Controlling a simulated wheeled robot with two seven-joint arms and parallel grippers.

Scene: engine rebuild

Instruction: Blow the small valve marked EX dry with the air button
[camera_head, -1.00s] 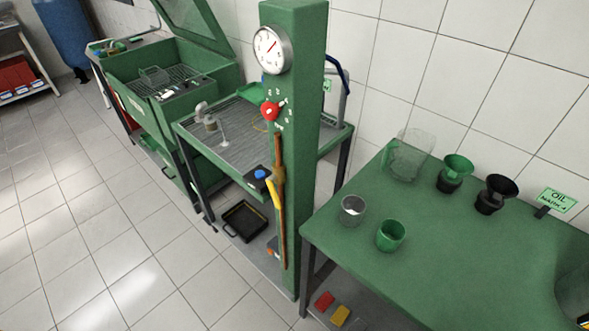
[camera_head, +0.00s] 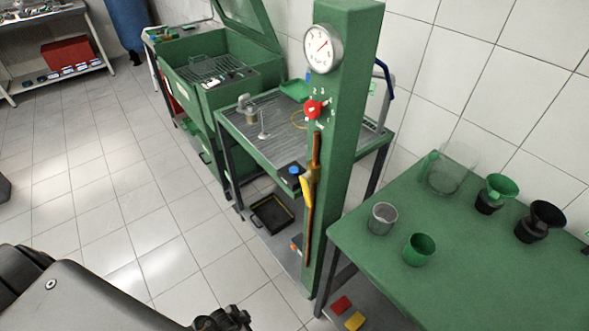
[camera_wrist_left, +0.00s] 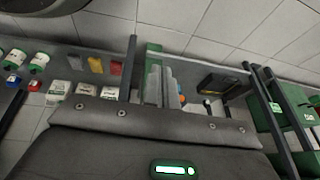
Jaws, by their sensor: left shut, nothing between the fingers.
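A small pale valve-like part (camera_head: 263,124) stands upright on the ribbed top of the green bench in the head view; no EX mark is legible at this size. A blue button (camera_head: 294,170) sits on a dark box at the bench's front corner, beside the green post. My left gripper (camera_wrist_left: 160,85) shows in the left wrist view with its two pale fingers together and nothing between them. In the head view only part of my left arm shows at the bottom left, well short of the bench. My right gripper is out of view.
The green post (camera_head: 340,150) with gauge and red knob stands before the bench (camera_head: 232,128). A green table (camera_head: 470,270) with cups and funnels is at right. A black tray (camera_head: 272,214) lies below the bench. Open tiled floor (camera_head: 130,200) lies at left.

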